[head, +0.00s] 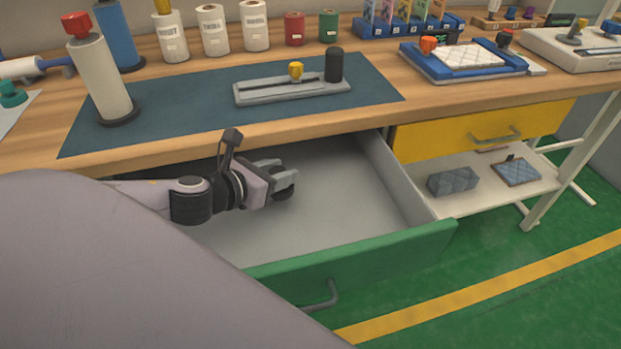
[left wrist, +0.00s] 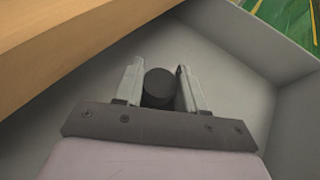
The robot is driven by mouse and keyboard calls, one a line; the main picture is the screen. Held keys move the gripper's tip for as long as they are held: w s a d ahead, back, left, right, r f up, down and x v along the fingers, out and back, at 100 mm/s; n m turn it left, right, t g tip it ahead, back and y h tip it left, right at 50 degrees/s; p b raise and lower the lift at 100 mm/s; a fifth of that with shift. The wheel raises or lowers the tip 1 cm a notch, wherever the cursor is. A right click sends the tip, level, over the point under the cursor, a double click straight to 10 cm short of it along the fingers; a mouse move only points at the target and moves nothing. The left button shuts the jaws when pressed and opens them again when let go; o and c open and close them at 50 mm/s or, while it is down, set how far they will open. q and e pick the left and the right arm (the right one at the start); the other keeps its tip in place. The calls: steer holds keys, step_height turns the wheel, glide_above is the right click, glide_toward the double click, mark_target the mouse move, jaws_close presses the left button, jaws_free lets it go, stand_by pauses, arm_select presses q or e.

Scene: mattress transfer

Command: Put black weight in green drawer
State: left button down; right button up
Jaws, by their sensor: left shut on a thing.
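The green drawer (head: 375,258) is pulled out below the workbench, with a pale grey inside. My left gripper (head: 290,178) reaches over the drawer's inside, within its walls. In the left wrist view its two fingers (left wrist: 160,85) are shut on the black weight (left wrist: 158,84), a short dark cylinder. In the head view only a dark bit of the weight (head: 284,191) shows by the fingers. Whether the weight touches the drawer floor I cannot tell. My right gripper is not in view.
The bench's wooden edge (head: 140,160) overhangs the drawer's back. A grey fixture (head: 262,92) with another black cylinder (head: 334,65) stands on the dark mat (head: 190,105). A shut yellow drawer (head: 440,137) is at right. Much of the green drawer's floor is bare.

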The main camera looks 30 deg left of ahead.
arm_select(q)
steer(key=w+d, duration=0.4)
steer(key=w, duration=0.1)
steer(key=shift+d+r, duration=0.1)
steer(key=shift+d, duration=0.05)
steer(key=shift+f+b, duration=0.45)
steer(key=shift+f, duration=1.4)
steer(key=shift+r, duration=0.1)
steer(key=c, duration=1.1)
jaws_free()
steer(key=shift+f, duration=0.25)
steer(key=o, duration=0.4)
steer(key=shift+o, duration=0.2)
